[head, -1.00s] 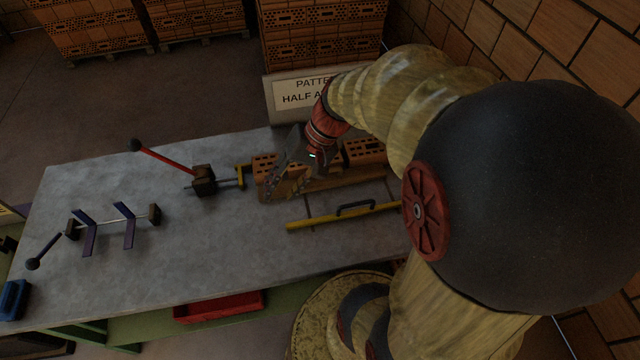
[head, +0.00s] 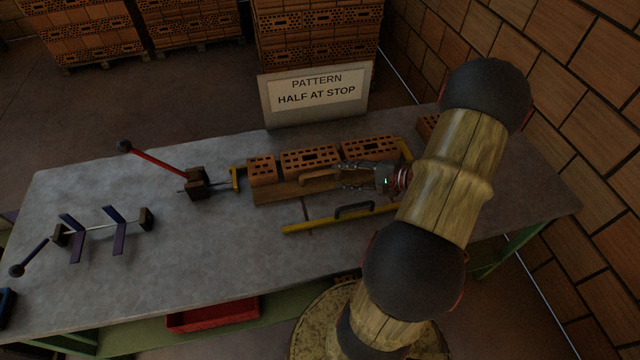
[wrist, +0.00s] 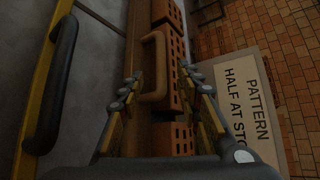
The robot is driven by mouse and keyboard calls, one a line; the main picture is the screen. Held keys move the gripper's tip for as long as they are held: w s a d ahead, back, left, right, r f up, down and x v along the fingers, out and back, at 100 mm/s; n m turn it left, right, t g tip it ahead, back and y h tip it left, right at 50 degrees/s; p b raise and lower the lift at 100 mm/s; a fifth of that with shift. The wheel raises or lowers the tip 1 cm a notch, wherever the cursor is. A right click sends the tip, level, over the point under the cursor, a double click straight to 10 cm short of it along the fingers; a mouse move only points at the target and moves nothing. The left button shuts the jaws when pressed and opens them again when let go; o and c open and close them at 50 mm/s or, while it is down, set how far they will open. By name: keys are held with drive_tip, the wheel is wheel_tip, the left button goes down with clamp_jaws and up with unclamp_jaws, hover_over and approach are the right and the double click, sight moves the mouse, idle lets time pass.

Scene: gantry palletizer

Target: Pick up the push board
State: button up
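The push board (head: 285,191) is a long brown wooden board along the front of a row of bricks on the grey table. I take it to be the push board from its arched wooden handle (head: 318,175). In the wrist view the board (wrist: 141,22) runs up the middle, and its handle (wrist: 157,66) lies ahead, between the lines of my two fingers. My gripper (head: 338,174) points left, low over the board at the handle's right end. In the wrist view my gripper (wrist: 160,88) is open, with nothing clearly held. Contact with the handle cannot be told.
Perforated bricks (head: 310,157) stand behind the board. A yellow bar (head: 325,220) with a black handle lies in front. A red-levered clamp (head: 197,182) stands left, beside a yellow stop. A pattern sign (head: 315,96) stands behind.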

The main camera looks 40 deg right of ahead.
sight(326, 173)
drive_tip(key=b+x, duration=0.2)
drive_tip(key=x, duration=0.2)
drive_tip(key=shift+w+f, duration=0.25)
drive_tip(key=shift+w+a+f, duration=0.15)
drive_tip(key=shift+w+a, duration=0.05)
drive_tip(key=shift+w, duration=0.4)
drive_tip(key=shift+c, duration=1.4)
clamp_jaws()
